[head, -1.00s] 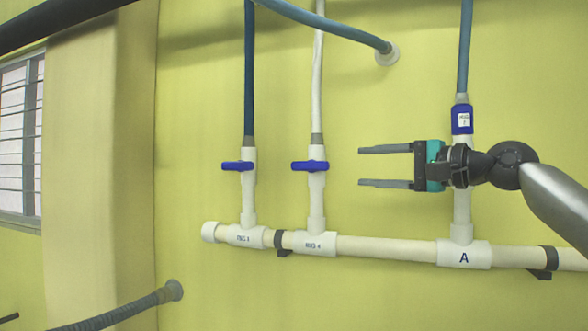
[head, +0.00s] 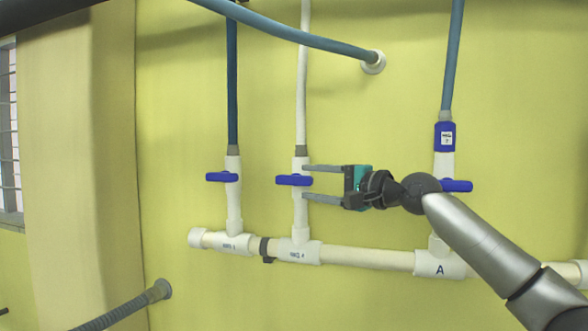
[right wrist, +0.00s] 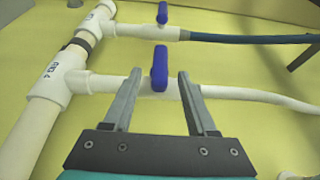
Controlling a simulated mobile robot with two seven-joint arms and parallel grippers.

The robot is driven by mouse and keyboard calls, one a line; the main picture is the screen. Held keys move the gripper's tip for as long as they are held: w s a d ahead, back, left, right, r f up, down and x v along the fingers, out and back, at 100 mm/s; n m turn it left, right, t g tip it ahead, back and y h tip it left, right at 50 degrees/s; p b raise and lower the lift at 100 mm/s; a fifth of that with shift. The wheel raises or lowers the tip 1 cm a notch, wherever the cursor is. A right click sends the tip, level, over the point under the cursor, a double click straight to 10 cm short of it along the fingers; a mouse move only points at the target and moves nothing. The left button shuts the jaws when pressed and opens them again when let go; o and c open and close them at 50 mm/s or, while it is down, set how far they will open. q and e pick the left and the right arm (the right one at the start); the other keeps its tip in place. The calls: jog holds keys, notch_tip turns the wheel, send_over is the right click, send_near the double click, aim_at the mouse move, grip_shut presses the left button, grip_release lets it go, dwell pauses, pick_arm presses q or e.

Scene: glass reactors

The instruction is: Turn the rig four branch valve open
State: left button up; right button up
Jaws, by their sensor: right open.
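The rig four branch valve is a blue lever handle (head: 293,180) on the white vertical branch above the middle tee (head: 299,252), whose small label seems to read RIG 4. The handle lies level, crosswise to its pipe. My right gripper (head: 306,182) is open and empty, its two fingers pointing left at this branch, one higher and one lower. In the right wrist view the blue handle (right wrist: 159,68) shows between the two fingertips (right wrist: 160,77). I cannot tell whether either finger touches it. My left gripper is not in view.
A similar blue handle (head: 222,177) sits crosswise on the branch to the left. Another blue handle (head: 456,186) on the branch above tee A (head: 439,264) is partly behind my right arm. A blue hose (head: 320,41) crosses above. A grey hose (head: 130,303) is low left.

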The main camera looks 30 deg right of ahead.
aim_at(294, 185)
jog(key=shift+p+x, duration=0.7)
jog(key=shift+x, duration=1.95)
grip_shut()
